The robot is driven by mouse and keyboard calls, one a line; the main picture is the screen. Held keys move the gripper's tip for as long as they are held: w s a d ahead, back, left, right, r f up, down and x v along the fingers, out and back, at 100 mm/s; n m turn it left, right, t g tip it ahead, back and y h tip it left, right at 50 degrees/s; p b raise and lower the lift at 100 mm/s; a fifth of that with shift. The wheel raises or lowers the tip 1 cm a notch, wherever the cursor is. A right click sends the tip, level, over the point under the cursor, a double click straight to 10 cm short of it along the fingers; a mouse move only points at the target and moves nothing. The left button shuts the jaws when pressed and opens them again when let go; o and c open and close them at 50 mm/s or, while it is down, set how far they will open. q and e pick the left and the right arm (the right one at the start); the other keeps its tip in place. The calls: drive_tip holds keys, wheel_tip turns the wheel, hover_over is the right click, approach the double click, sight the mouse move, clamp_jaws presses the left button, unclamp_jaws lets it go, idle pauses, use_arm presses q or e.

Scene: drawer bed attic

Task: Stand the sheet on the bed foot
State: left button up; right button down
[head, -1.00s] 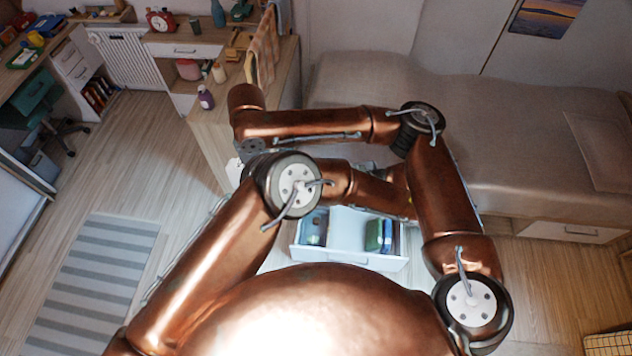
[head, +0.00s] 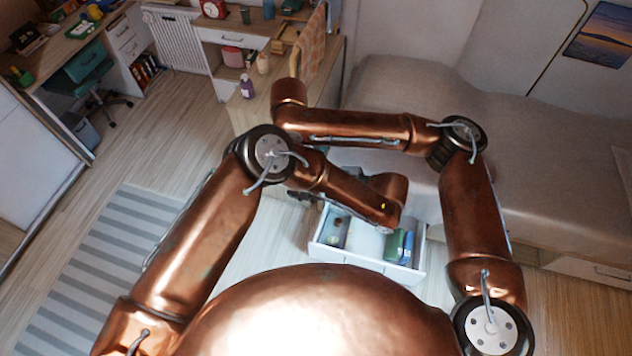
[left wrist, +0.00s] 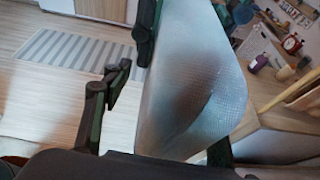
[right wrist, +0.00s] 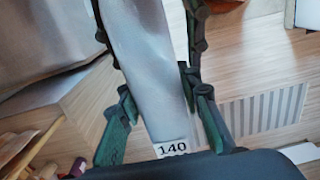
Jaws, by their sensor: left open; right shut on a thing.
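The sheet is a pale grey folded packet (right wrist: 145,65) with a white label reading 140. My right gripper (right wrist: 162,112) is shut on it near the label end. In the left wrist view the sheet (left wrist: 190,85) fills the middle, between the spread fingers of my open left gripper (left wrist: 162,115); I cannot tell whether they touch it. In the head view my arms hide the sheet and most of both grippers. The wooden unit at the bed foot (head: 338,72) stands beside the bed (head: 400,85); its wooden top (left wrist: 272,120) shows right of the sheet in the left wrist view.
An open white drawer (head: 368,262) below my arms holds a green and a blue item at right. A purple bottle (head: 247,88) and a checked towel (head: 311,45) are at the wooden unit. A striped rug (head: 95,275) lies on open floor at left.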

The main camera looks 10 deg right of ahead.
use_arm(q)
drive_tip(key=shift+c, duration=0.5)
clamp_jaws()
use_arm(e)
drive_tip(key=shift+w+d, duration=0.1)
drive_tip(key=shift+w, duration=0.05)
drive_tip(key=c, duration=1.3)
unclamp_jaws()
